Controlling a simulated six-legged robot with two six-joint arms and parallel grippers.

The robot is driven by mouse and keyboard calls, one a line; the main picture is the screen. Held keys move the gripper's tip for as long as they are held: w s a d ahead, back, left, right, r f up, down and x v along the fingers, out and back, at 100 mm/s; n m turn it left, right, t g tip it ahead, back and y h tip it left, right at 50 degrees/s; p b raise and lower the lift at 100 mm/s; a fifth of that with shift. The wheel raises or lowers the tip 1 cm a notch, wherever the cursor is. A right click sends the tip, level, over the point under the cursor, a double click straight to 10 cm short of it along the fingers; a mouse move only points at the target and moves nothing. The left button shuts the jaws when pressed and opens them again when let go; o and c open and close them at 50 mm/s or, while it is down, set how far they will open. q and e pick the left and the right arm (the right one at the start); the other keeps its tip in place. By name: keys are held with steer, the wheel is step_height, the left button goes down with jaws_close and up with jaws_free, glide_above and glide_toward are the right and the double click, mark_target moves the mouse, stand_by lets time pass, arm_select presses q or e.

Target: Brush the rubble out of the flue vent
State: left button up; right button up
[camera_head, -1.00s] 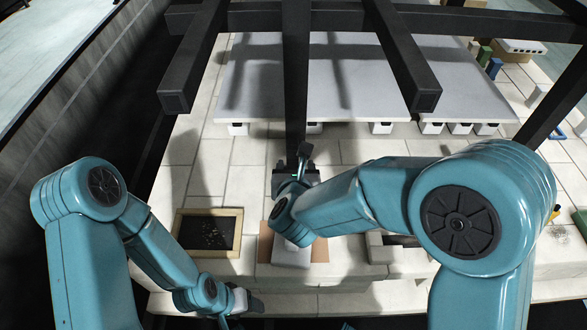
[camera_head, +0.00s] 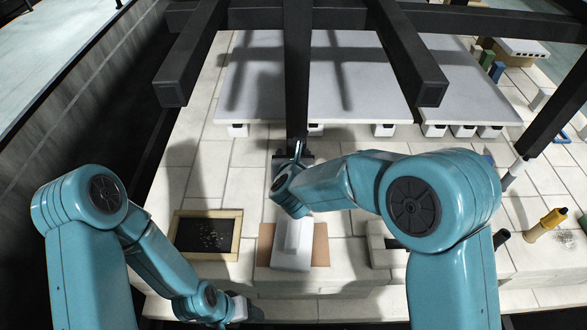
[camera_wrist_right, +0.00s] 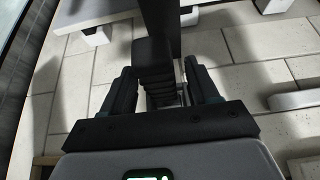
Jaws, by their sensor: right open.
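A wood-framed dark panel (camera_head: 207,236) with small pale crumbs on it lies at the lower left of the pale block deck. I cannot tell whether it is the flue vent. My right gripper (camera_head: 297,152) is at the middle of the deck, by the foot of a dark post. In the right wrist view its jaws (camera_wrist_right: 158,85) are apart, with a dark stepped block between them; I cannot tell whether they touch it. My left gripper (camera_head: 243,309) is low at the front edge, partly hidden, its jaws unclear. I can make out no brush for certain.
A white block (camera_head: 291,250) stands on a brown board (camera_head: 320,245) below my right gripper. Dark beams (camera_head: 297,75) cross over a grey slab (camera_head: 350,85) on white supports. A yellow object (camera_head: 546,225) stands at the right. The deck between panel and slab is clear.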

stand_by(0.6)
steer(key=shift+b, duration=0.45)
steer(key=shift+b, duration=0.45)
steer(key=shift+c, duration=0.3)
jaws_close()
steer(key=shift+r, duration=0.1)
steer(key=shift+r, duration=0.1)
